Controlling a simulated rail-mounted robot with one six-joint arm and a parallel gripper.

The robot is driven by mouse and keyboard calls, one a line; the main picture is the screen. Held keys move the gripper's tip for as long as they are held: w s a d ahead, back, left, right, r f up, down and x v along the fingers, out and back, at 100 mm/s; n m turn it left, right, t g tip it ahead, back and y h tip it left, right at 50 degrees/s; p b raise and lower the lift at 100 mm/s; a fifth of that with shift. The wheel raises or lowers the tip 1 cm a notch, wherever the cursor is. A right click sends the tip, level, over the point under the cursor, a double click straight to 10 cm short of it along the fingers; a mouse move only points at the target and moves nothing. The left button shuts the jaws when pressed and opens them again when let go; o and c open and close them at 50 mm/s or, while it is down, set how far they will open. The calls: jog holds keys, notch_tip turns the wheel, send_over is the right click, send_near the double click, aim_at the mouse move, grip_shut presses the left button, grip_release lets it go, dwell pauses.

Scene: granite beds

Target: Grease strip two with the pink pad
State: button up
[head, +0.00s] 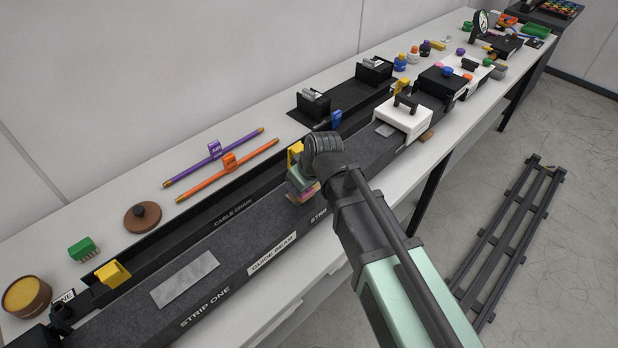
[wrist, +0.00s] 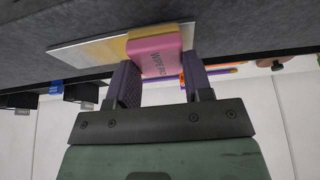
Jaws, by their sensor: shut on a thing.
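My gripper (head: 301,186) is low over the middle of the dark granite beam (head: 235,262). In the wrist view, my gripper (wrist: 160,68) is shut on the pink pad (wrist: 163,58), which has lettering on its side and a yellow layer on its far face. The yellow layer appears to be against a pale metal strip (wrist: 85,51); exact contact is hard to tell. That strip has a yellowish tint beside the pad. In the head view the pad (head: 301,196) shows below my fingers, and my arm hides most of the strip there. Strip one (head: 185,278) is a bare grey plate at left.
A round pot with yellow content (head: 26,295), a brown lid (head: 142,217) and a green brush (head: 83,249) stand at left. Purple (head: 213,157) and orange (head: 228,170) rods lie behind the cable chain. A white carriage (head: 404,118) sits on the beam to the right.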

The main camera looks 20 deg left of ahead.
jog(key=shift+r+p, duration=0.95)
jog(key=shift+p, duration=0.05)
